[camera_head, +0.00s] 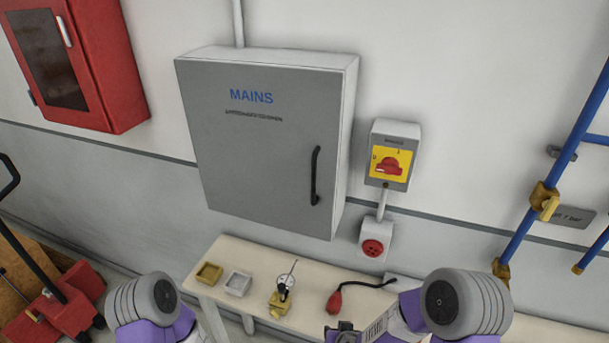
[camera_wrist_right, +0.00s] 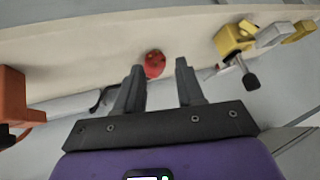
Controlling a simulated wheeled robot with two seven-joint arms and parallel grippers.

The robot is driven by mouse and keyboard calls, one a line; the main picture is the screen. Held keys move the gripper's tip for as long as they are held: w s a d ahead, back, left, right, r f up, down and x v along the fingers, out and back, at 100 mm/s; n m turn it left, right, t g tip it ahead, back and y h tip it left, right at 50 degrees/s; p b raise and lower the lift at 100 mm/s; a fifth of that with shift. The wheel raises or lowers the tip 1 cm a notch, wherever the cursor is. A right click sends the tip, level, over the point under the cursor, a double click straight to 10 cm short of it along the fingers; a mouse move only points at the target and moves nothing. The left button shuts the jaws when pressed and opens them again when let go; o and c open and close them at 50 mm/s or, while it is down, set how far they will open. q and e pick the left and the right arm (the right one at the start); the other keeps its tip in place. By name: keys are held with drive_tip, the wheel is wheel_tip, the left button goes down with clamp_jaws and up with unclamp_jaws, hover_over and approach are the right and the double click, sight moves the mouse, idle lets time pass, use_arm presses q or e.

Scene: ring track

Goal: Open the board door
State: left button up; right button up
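The board is a grey wall cabinet marked MAINS (camera_head: 265,150) in the head view. Its door looks shut, with a black vertical bar handle (camera_head: 315,175) near its right edge. My right gripper (camera_head: 345,330) is at the bottom of the head view, below the cabinet and well apart from the handle. In the right wrist view its two fingers (camera_wrist_right: 160,75) are spread apart with nothing held between them. My left gripper is not in the head view; only part of my left arm shows at the bottom left.
A red-and-yellow switch (camera_head: 390,165) is right of the cabinet. Blue pipes (camera_head: 550,165) stand further right.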

drive_tip(key=w+a+r+t+h+p, duration=0.1)
drive_tip(key=w+a+r+t, duration=0.25)
drive_tip(key=r, duration=0.65)
drive_tip(key=w+a+r+t+p, duration=0.15)
drive_tip(key=w+r, duration=0.25)
drive_tip(key=r, duration=0.7)
drive_tip(key=t+h+p, duration=0.2)
drive_tip(key=t+h, duration=0.1)
drive_tip(key=t, duration=0.2)
approach(313, 182)
drive_tip(key=w, duration=0.2)
use_arm(q)
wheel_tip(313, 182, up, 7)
drive_tip(key=p, duration=0.1)
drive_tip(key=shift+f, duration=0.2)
use_arm(e)
drive_tip(key=shift+m, duration=0.4)
drive_tip(key=w, duration=0.4)
drive_tip(key=w+d, duration=0.1)
drive_tip(key=w, duration=0.2)
drive_tip(key=shift+s, duration=0.1)
clamp_jaws()
